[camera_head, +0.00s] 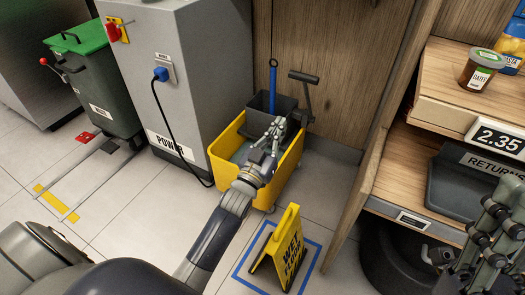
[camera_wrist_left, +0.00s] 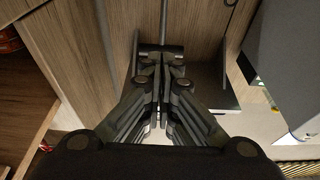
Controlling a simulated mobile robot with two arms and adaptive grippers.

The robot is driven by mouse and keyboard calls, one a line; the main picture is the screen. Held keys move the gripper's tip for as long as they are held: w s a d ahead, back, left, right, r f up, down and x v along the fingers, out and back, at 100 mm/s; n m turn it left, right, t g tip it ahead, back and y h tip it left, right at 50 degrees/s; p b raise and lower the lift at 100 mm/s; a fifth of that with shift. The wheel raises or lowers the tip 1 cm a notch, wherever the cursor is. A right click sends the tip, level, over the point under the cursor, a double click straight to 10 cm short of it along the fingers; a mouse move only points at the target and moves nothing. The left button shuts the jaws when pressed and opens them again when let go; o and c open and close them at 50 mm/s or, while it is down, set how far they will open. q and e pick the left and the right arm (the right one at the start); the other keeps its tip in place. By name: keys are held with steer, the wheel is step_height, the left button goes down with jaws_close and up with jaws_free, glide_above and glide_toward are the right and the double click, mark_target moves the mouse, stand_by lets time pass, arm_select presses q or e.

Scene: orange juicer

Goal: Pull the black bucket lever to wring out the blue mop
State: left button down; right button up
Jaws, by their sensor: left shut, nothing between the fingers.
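The yellow bucket (camera_head: 225,168) stands on the tiled floor between the grey power cabinet and the wooden wall. A dark grey wringer (camera_head: 258,119) sits in its back part. The black lever (camera_head: 306,98) rises at the wringer's right side, with a grip bar on top. The blue mop handle (camera_head: 272,78) stands upright at the wringer; the mop head is hidden. My left gripper (camera_head: 277,128) is over the bucket at the wringer's front, left of and below the lever's grip. It is shut and empty, also in the left wrist view (camera_wrist_left: 161,68). Contact with the wringer is unclear.
A yellow wet floor sign (camera_head: 284,250) stands in front of the bucket. The grey cabinet (camera_head: 175,60) with a plugged cable is on the left. The wooden shelf counter (camera_head: 440,85) is on the right. My right gripper (camera_head: 487,238) is partly visible at lower right.

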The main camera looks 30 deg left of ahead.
arm_select(q)
steer(key=p+v, duration=0.1)
steer(key=v, duration=0.8)
steer(key=shift+s+f+p, duration=0.25)
steer(key=shift+f+p, duration=0.15)
steer(key=shift+f, duration=0.1)
arm_select(e)
steer(key=w+a+f+g+h, duration=0.1)
steer(key=w+f+g, duration=0.4)
steer(key=w, duration=0.4)
steer(key=shift+a+f+g, duration=0.2)
steer(key=shift+a+g, duration=0.2)
steer(key=shift+h, duration=0.3)
